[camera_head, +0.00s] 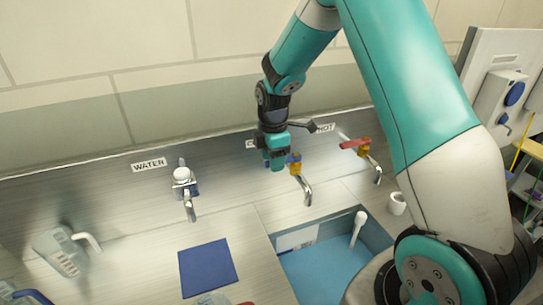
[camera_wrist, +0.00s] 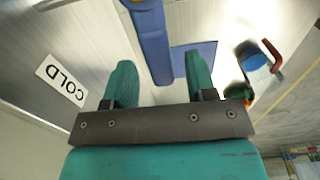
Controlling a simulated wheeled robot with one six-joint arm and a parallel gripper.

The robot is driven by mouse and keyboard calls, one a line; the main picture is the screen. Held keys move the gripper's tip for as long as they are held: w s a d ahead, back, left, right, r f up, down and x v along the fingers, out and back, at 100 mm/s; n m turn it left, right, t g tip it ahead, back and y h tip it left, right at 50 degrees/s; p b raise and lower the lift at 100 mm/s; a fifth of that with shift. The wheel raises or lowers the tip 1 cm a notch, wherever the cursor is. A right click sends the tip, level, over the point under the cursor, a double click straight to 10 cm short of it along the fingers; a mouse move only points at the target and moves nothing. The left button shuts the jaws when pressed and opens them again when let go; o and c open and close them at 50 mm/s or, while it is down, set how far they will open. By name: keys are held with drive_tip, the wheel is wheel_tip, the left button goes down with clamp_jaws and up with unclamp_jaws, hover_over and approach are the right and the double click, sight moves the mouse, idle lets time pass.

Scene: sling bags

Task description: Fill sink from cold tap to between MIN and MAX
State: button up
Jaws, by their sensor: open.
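The cold tap (camera_head: 304,187) has a blue and yellow valve and a curved metal spout on the back wall. I see no stream under its spout. My gripper (camera_head: 274,165) is open beside this valve. In the wrist view a blue lever (camera_wrist: 150,38) reaches toward the gap between my open fingers (camera_wrist: 160,75); I cannot tell whether they touch it. The COLD label (camera_wrist: 62,80) is at the left there. The sink (camera_head: 278,257) shows a blue surface (camera_head: 325,270) inside, below the tap. Its level against any MIN or MAX marks cannot be read.
The hot tap (camera_head: 375,170) with a red lever (camera_head: 355,143) is to the right. A WATER tap (camera_head: 186,190) is to the left. A white upright pipe (camera_head: 357,226) stands in the sink, a white cup (camera_head: 397,203) beside it. A blue mat (camera_head: 208,267) lies on the counter.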

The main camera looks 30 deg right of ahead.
clamp_jaws()
drive_tip(key=shift+s+n+b, duration=0.45)
drive_tip(key=shift+s+n, duration=0.1)
drive_tip(key=shift+n, duration=0.35)
drive_tip(key=shift+s+n, duration=0.5)
drive_tip(key=shift+n, duration=0.4)
unclamp_jaws()
wheel_tip(320, 180, up, 18)
drive_tip(key=b, duration=0.4)
drive_tip(key=shift+f, duration=0.25)
